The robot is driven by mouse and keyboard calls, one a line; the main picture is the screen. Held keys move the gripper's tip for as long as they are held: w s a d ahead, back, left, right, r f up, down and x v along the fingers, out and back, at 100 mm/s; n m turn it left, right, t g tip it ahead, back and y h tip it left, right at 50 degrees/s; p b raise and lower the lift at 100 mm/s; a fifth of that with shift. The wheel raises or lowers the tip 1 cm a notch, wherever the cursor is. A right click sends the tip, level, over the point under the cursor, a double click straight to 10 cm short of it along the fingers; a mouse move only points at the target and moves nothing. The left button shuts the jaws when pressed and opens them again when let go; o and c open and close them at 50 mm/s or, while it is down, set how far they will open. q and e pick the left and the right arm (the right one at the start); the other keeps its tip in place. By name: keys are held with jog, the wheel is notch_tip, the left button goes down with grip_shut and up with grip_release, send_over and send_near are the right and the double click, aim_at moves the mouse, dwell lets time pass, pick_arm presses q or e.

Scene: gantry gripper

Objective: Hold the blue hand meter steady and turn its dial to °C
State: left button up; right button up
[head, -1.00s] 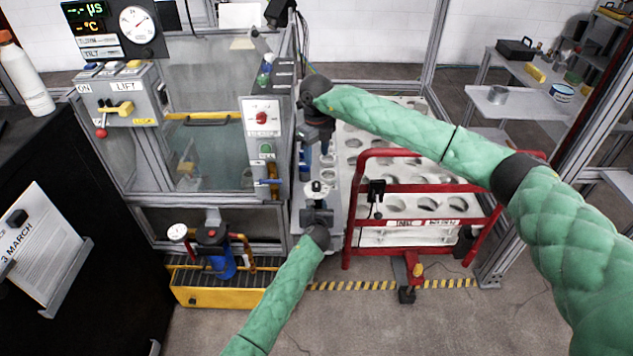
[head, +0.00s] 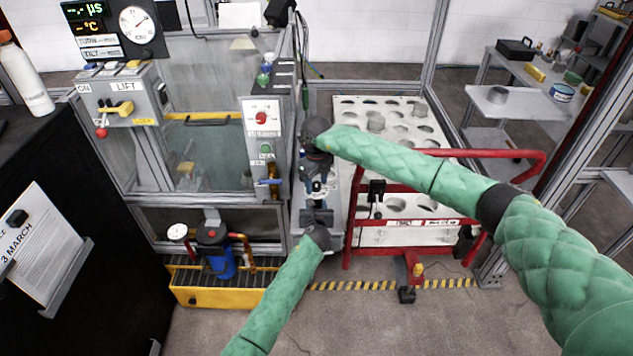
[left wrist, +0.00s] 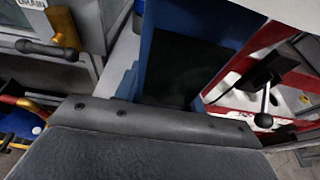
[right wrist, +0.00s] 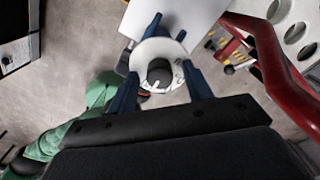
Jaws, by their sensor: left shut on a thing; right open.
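The blue hand meter (left wrist: 148,55) stands in the left wrist view, its dark panel towards that camera. My left gripper (head: 318,212) is shut on it. The meter's white dial face (right wrist: 142,52) shows in the right wrist view with a dark round knob (right wrist: 160,73) at its centre. My right gripper (right wrist: 160,80) is open, with one blue finger on each side of the dial. In the head view the right gripper (head: 317,172) is just above the left one and hides part of the meter. I cannot read the dial's marks or tell whether the fingers touch it.
A red tubular rail (head: 425,188) and a white rack with round holes (head: 425,125) stand close on the right. A cabinet with a red-knobbed panel (head: 262,120) stands close on the left. A yellow tray (head: 235,297) sits low at left. Open floor lies in front.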

jog(key=c, duration=1)
jog(key=shift+n, duration=0.3)
jog(key=n, duration=0.3)
jog(key=shift+w+n, duration=0.1)
jog(key=shift+n, duration=0.3)
jog(key=n, duration=1.3)
jog(key=shift+n, duration=0.3)
